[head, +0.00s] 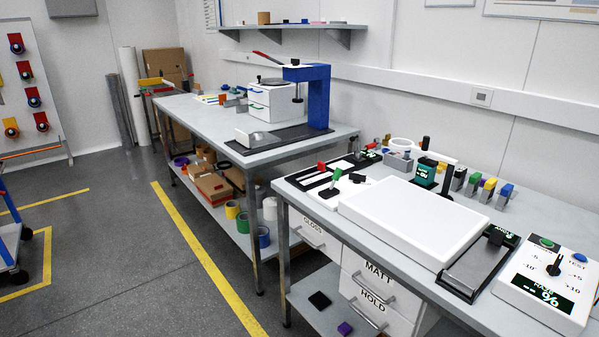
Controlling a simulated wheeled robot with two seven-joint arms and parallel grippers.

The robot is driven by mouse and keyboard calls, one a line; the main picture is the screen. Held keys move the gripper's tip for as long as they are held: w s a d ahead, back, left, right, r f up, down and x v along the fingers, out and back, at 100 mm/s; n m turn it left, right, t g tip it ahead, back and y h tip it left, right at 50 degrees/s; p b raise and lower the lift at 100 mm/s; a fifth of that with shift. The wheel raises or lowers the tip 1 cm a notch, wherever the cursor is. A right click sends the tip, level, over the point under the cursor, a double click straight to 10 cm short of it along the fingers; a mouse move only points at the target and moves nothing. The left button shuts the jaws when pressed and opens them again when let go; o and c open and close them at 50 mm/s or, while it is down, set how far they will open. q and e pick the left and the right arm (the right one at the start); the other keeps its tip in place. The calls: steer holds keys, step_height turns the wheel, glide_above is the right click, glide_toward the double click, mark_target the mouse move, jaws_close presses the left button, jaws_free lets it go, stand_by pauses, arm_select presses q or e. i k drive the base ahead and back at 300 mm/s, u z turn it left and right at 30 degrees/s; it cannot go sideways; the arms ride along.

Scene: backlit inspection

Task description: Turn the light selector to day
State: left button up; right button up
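I cannot tell for certain which control is the light selector; no "day" label is readable. At the bench's left end, a white panel (331,202) carries small red, green and black handles. A large white flat panel (414,221) lies between them. Neither of my grippers is in view.
The near bench (286,185) also holds a black-framed slide (477,265) and several coloured blocks behind the white panel. Drawers marked GLOSS, MATT and HOLD are below. A second bench (180,112) with a blue press (318,97) stands behind left.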

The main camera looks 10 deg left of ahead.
mark_target(357, 178)
steer(key=u, duration=0.55)
steer(key=k, duration=0.65)
steer(key=z, duration=0.2)
steer(key=i, duration=0.65)
steer(key=z, duration=0.55)
steer(key=i, duration=0.85)
steer(key=u, duration=0.5)
